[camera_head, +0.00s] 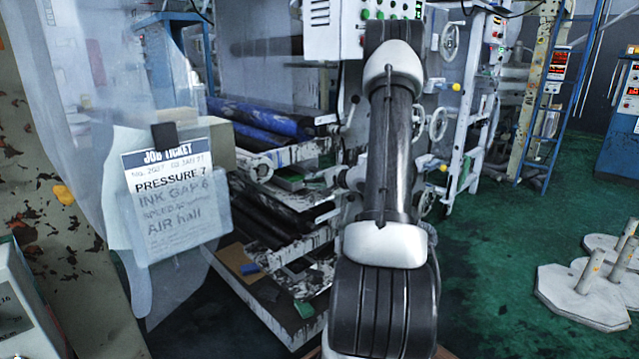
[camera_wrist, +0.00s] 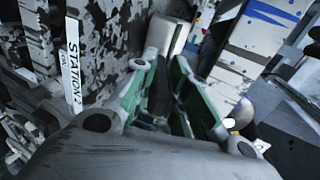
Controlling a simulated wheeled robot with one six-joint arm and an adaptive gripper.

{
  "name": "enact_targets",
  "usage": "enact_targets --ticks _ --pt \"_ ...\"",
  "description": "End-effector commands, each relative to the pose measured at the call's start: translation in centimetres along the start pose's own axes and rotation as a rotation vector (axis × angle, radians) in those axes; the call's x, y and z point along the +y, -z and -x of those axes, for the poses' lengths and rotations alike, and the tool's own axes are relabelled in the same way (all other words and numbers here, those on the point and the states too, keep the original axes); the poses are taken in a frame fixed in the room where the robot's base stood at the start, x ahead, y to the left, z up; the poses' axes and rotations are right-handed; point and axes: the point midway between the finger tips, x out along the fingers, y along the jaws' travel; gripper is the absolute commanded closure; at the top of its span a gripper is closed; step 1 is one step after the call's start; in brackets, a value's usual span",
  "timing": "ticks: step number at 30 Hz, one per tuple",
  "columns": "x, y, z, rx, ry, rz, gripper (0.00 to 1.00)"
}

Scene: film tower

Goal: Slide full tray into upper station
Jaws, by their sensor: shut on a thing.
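In the wrist view my gripper (camera_wrist: 165,68) has its green-padded fingers shut on a pale piece (camera_wrist: 170,33) at their tips. I cannot tell whether this piece is part of the tray; no full tray can be made out clearly. A white label reading "STATION 2" (camera_wrist: 72,62) is left of the fingers, on a grey, ink-spattered surface (camera_wrist: 115,45). In the head view my arm runs down the middle and hides part of the machine, and my gripper does not show. The ink-stained machine racks (camera_head: 285,225) stand left of my arm.
A job ticket (camera_head: 170,195) in a clear sleeve hangs close in front at left. Blue rollers (camera_head: 262,122) and handwheels (camera_head: 438,124) are on the machine. Pale weighted stands (camera_head: 582,297) occupy the right floor. Green floor (camera_head: 490,260) is clear between them and my arm.

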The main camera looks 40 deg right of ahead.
Motion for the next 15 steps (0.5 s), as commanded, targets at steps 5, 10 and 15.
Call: enact_targets --ticks 5,10,15 --pt "-0.08 0.02 -0.07 0.0 0.001 0.001 1.0" --pt "-0.09 0.03 -0.06 0.0 0.001 0.001 1.0" --pt "-0.09 0.03 -0.05 0.0 0.001 0.001 0.77"
